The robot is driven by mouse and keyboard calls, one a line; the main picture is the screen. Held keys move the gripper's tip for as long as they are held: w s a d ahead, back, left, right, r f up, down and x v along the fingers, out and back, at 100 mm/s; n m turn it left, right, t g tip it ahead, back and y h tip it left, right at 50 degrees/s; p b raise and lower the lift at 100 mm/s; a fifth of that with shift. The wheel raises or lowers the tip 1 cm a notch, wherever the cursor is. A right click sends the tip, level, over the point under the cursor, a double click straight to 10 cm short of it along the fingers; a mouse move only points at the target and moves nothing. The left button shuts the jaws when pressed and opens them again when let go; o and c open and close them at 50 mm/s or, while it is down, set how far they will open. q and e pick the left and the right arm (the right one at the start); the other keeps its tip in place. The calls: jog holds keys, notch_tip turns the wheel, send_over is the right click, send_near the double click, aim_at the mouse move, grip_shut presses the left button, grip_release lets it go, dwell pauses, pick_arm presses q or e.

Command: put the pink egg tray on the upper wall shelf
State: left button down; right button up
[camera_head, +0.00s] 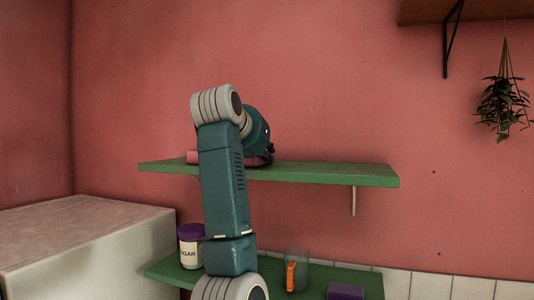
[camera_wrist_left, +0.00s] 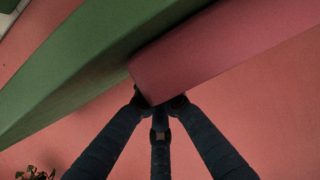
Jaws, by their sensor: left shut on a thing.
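The pink egg tray (camera_wrist_left: 215,48) fills the upper right of the left wrist view. A small pink end of it (camera_head: 193,157) shows in the head view at the left part of the upper green wall shelf (camera_head: 330,175), just left of my arm. My left gripper (camera_wrist_left: 158,101) is shut on the tray's near edge. In the wrist view the tray lies across the green shelf (camera_wrist_left: 85,65); I cannot tell whether it rests on it or hovers just over it. In the head view my arm hides most of the tray and the fingertips. My right gripper is not in view.
A lower green shelf (camera_head: 370,283) holds a sugar jar (camera_head: 191,247) with a purple lid, a clear glass container (camera_head: 298,265), an orange item (camera_head: 291,276) and a purple box (camera_head: 345,291). The upper shelf's right half is clear. A plant (camera_head: 503,105) hangs at right.

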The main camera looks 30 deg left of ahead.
pick_arm(q)
jog(key=shift+d+r, duration=0.1)
jog(key=shift+d, duration=0.1)
jog(key=c, duration=2.2)
grip_release()
jog(key=shift+w+a+f, duration=0.1)
jog(key=shift+w+f, duration=0.05)
jog(key=shift+f, duration=0.05)
jog(key=shift+a, duration=0.1)
jog(key=shift+r, duration=0.15)
jog(key=b+v, duration=0.9)
jog(key=v, duration=0.3)
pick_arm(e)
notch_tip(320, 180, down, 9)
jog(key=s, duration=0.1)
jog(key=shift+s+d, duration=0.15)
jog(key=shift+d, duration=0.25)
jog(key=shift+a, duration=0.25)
